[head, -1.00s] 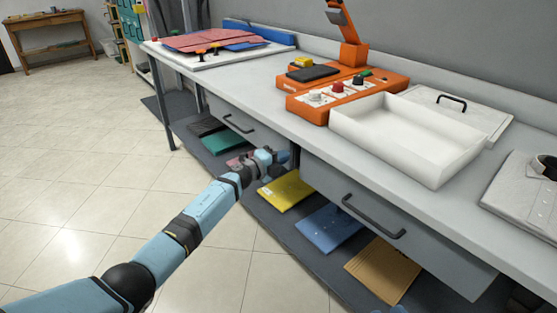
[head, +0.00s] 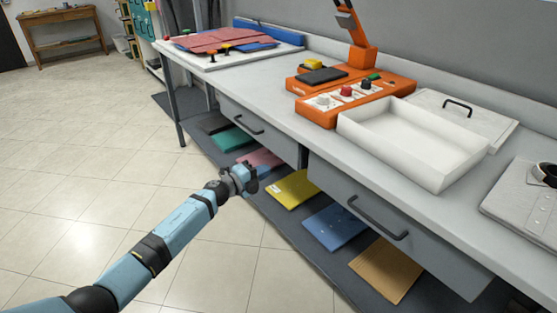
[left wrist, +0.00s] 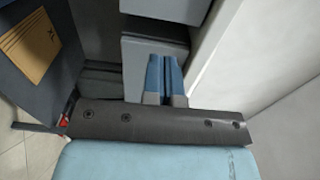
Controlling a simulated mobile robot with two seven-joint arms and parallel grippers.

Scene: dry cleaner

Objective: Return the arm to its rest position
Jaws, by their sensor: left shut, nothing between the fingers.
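My left arm, light blue with dark joints, reaches in from the lower left in the head view. Its gripper (head: 246,179) is in front of the bench's lower shelf, beside the pink folded item (head: 262,158) and the yellow packet (head: 292,189). In the left wrist view the two blue-grey fingers (left wrist: 165,98) are side by side, shut and empty. My right gripper is in neither view.
The grey workbench (head: 330,150) has two drawers with dark handles. A white tray (head: 350,133), an orange device (head: 312,110) and a folded shirt (head: 527,205) are on top. A blue packet (head: 334,227) and a brown one (head: 385,270) lie below. The tiled floor (head: 80,200) at left is clear.

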